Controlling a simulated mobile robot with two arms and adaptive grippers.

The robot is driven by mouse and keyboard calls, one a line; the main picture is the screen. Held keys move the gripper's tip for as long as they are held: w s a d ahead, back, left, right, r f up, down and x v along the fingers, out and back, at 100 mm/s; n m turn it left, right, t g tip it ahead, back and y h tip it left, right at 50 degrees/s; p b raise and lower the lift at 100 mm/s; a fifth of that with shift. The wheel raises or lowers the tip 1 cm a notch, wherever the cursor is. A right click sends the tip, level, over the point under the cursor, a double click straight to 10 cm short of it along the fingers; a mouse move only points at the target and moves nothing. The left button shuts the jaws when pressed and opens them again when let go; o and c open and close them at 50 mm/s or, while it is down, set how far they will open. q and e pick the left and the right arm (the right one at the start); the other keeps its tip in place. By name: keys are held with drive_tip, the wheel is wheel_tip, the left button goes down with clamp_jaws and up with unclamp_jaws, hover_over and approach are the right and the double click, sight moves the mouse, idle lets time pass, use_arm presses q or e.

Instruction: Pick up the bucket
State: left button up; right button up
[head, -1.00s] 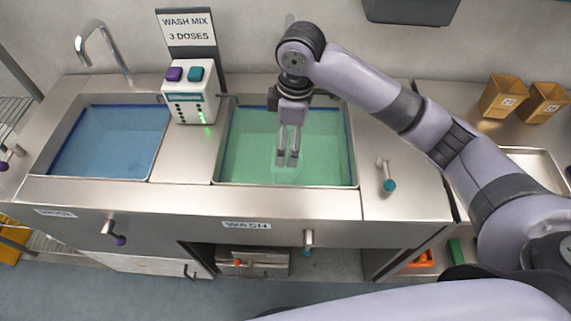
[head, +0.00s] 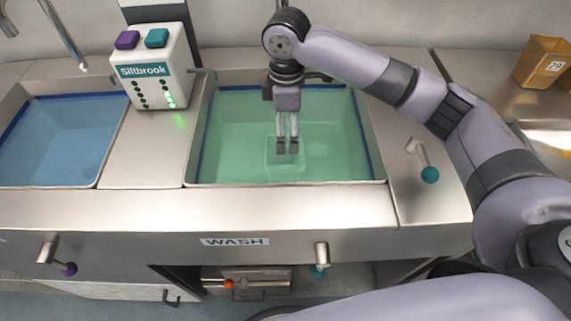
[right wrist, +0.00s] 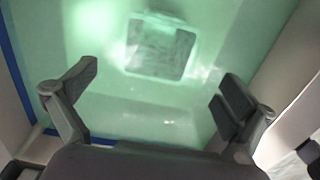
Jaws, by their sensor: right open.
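A clear, square-rimmed container (head: 272,160), which may be the bucket, sits in the green liquid of the wash basin (head: 290,183). In the right wrist view it is a pale square outline (right wrist: 160,48) ahead of the fingers, blurred by the liquid and glare. My right gripper (head: 287,148) points down over the basin, its fingertips over the container in the head view. In the right wrist view its two fingers (right wrist: 160,97) are spread wide with nothing between them. Whether the fingertips touch the liquid or the container is unclear. My left gripper is out of view.
A white dispenser (head: 155,75) with purple and teal buttons stands left of the wash basin. A basin of blue liquid (head: 65,140) is at the left. A teal-tipped lever (head: 425,165) stands at the right. A tan bin (head: 543,62) stands at the far right.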

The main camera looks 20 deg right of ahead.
approach(286, 162)
drive_tip(key=s+a+r, duration=0.1)
drive_tip(key=s, duration=0.3)
drive_tip(key=shift+w+a+f, duration=0.1)
drive_tip(key=shift+f, duration=1.35)
drive_tip(key=shift+w+f, duration=0.1)
drive_tip(key=shift+f, duration=1.35)
drive_tip(key=shift+c, duration=0.4)
